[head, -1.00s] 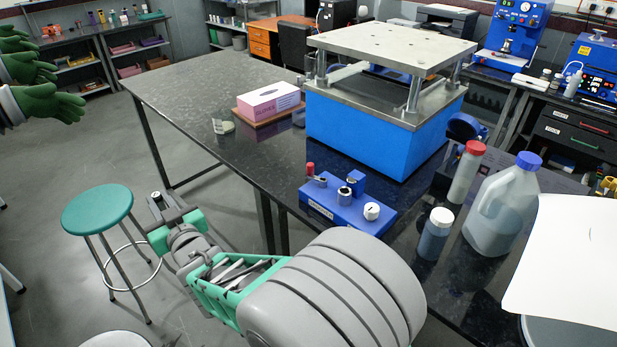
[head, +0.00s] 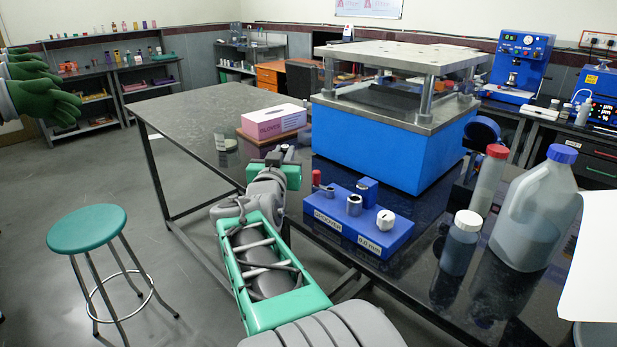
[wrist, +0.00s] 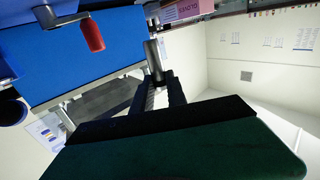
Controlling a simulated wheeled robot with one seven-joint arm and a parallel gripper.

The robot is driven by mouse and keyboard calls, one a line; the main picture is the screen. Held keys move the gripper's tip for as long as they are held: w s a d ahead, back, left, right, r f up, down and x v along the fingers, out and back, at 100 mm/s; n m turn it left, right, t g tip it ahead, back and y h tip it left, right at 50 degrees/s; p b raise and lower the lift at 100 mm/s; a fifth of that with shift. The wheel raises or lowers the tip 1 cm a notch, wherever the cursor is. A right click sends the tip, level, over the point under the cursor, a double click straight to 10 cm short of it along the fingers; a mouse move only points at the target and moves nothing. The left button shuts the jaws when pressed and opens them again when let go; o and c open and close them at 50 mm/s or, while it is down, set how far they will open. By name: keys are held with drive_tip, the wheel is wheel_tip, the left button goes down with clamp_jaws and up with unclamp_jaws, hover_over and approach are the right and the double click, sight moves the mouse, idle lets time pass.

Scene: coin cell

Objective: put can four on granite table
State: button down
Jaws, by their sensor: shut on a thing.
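My gripper (head: 281,156) is over the near edge of the dark granite table (head: 190,110), just in front of the pink and white glove box. It is shut on a small grey metal can (wrist: 153,56), which shows between the two dark fingers in the wrist view. In the head view the can is tiny and partly hidden by the gripper. I cannot read any number on it. I cannot tell whether the can touches the table top.
The glove box (head: 270,122) stands behind my gripper. The blue press (head: 385,145) and the blue crimper block (head: 358,222) are to its right. Bottles (head: 538,210) stand at the far right. The table's left part is clear. A green stool (head: 88,229) stands on the floor.

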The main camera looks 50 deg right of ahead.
drive_tip(key=w+d+f, duration=0.3)
drive_tip(key=f, duration=0.1)
drive_tip(key=w+d+f, duration=0.2)
drive_tip(key=f, duration=0.1)
drive_tip(key=shift+w+d, duration=0.3)
drive_tip(key=shift+w+d+f, duration=0.1)
drive_tip(key=shift+f, duration=0.8)
drive_tip(key=shift+w+d+f, duration=0.1)
drive_tip(key=shift+f, duration=0.75)
drive_tip(key=shift+f+b, duration=0.2)
drive_tip(key=shift+b, duration=0.2)
drive_tip(key=c, duration=1.3)
unclamp_jaws()
drive_tip(key=shift+r, duration=0.15)
